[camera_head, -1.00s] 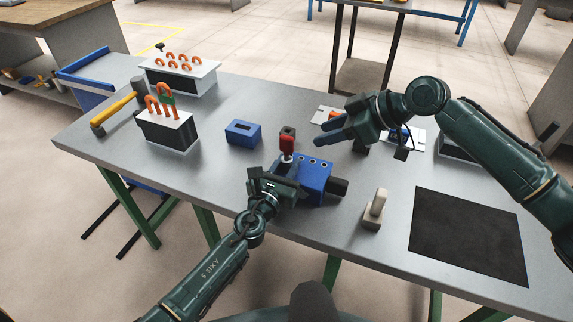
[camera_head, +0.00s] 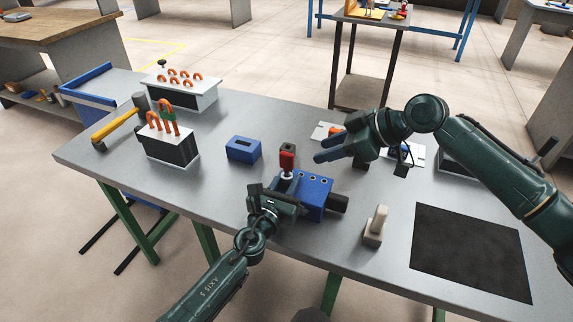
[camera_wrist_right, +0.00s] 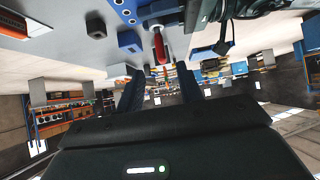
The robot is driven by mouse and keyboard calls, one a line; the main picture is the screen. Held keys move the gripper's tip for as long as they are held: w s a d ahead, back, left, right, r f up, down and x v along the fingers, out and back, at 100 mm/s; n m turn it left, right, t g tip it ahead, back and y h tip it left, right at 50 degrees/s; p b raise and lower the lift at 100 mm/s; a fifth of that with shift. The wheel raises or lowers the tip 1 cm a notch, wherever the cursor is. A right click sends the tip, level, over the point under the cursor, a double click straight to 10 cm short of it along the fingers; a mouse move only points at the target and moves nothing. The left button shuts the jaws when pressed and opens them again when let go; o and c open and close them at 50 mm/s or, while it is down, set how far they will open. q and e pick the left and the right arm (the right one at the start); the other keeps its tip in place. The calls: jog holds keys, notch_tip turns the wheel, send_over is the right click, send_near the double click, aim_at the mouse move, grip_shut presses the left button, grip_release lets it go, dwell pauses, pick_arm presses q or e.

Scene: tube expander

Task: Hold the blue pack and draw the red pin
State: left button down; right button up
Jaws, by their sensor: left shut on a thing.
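The blue pack (camera_head: 317,192), a block with round holes on top, sits near the middle of the table. The red pin (camera_head: 287,160) stands upright at its left end, on a pale shank. My left gripper (camera_head: 283,198) is shut on the pack's left end, hiding part of it. My right gripper (camera_head: 335,148) is open and empty, above and right of the pin, apart from it. In the right wrist view the pin (camera_wrist_right: 160,48) shows beyond and between the spread fingers, and the pack (camera_wrist_right: 124,8) is at the top edge.
A blue slotted block (camera_head: 242,149) and a small dark block (camera_head: 288,147) stand behind the pin. A beige piece (camera_head: 375,228) and black mat (camera_head: 470,252) lie right. The front-left table is clear.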

aim_at(287, 153)
jog(key=shift+o, duration=0.4)
jog(key=shift+o, duration=0.8)
jog(key=shift+w+a, duration=0.1)
jog(key=shift+w, duration=0.05)
jog(key=shift+o, duration=1)
jog(key=w+a+r+n+g+h, duration=0.1)
jog(key=w+a+n+h, duration=0.3)
jog(key=n, duration=0.4)
jog(key=shift+w+a+n+g, duration=0.3)
jog(key=shift+w+a+n, duration=0.1)
jog(key=shift+a, duration=0.3)
jog(key=a+r+n+h, duration=0.1)
jog(key=n, duration=0.1)
jog(key=s+a+r+n+g+h, duration=0.1)
jog(key=n+h, duration=0.1)
jog(key=n, duration=0.1)
jog(key=a+r+n+h, duration=0.1)
jog(key=r+n+h, duration=0.1)
jog(key=n, duration=0.1)
jog(key=shift+s+a, duration=0.15)
jog(key=shift+s, duration=0.15)
jog(key=shift+s+r+n+g+h, duration=0.3)
jog(key=shift+n+h, duration=0.1)
jog(key=shift+n, duration=0.1)
jog(key=shift+f, duration=5.95)
jog(key=shift+c, duration=0.4)
grip_shut()
